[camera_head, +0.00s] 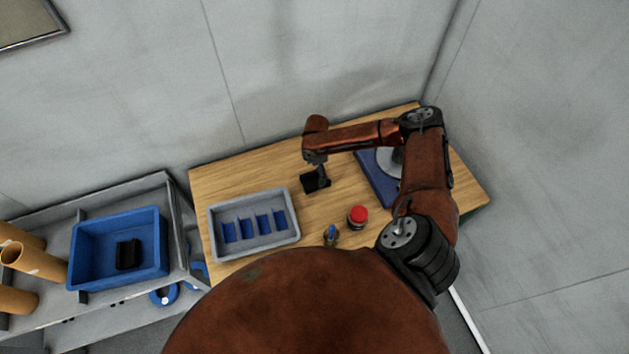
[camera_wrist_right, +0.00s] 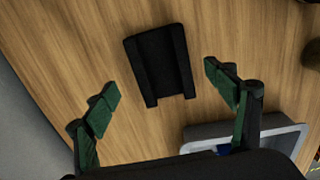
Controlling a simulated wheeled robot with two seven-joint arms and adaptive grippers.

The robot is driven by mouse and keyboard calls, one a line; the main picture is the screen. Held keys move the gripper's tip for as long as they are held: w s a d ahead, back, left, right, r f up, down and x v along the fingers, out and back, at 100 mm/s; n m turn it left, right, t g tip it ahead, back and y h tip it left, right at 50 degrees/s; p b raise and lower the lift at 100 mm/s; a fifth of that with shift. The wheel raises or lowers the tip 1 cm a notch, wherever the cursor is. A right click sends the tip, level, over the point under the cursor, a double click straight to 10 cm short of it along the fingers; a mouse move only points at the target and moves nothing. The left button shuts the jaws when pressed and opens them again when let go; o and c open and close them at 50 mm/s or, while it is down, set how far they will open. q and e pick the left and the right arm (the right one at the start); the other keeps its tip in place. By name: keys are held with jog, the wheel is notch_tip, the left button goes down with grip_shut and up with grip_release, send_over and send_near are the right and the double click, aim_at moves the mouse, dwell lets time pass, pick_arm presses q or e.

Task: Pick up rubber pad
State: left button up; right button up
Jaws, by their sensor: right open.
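A black rubber pad, a channel-shaped block with raised side edges, lies on the wooden table in the right wrist view (camera_wrist_right: 160,65). In the head view a black shape that looks like the pad (camera_head: 311,183) sits at my right gripper (camera_head: 320,172), which partly overlaps it. My right gripper in the wrist view (camera_wrist_right: 163,95) is open, its green fingertips apart to either side of the pad's near end. Nothing is between the fingers, and I see no contact. My left gripper is not in view.
A grey tray (camera_head: 214,238) with blue slots stands left of the gripper. A red-lidded jar (camera_head: 357,216) and a small blue-topped item (camera_head: 331,235) are nearer. A blue mat (camera_head: 371,182) lies right. A blue bin (camera_head: 92,281) on the side shelf holds another black block (camera_head: 128,254).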

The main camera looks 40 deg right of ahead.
aim_at(315, 181)
jog(key=f, duration=0.2)
jog(key=f+p, duration=0.1)
jog(key=f, duration=0.2)
jog(key=shift+a, duration=0.2)
jog(key=shift+s+r, duration=0.1)
jog(key=shift+c, duration=0.3)
jog(key=c, duration=1.3)
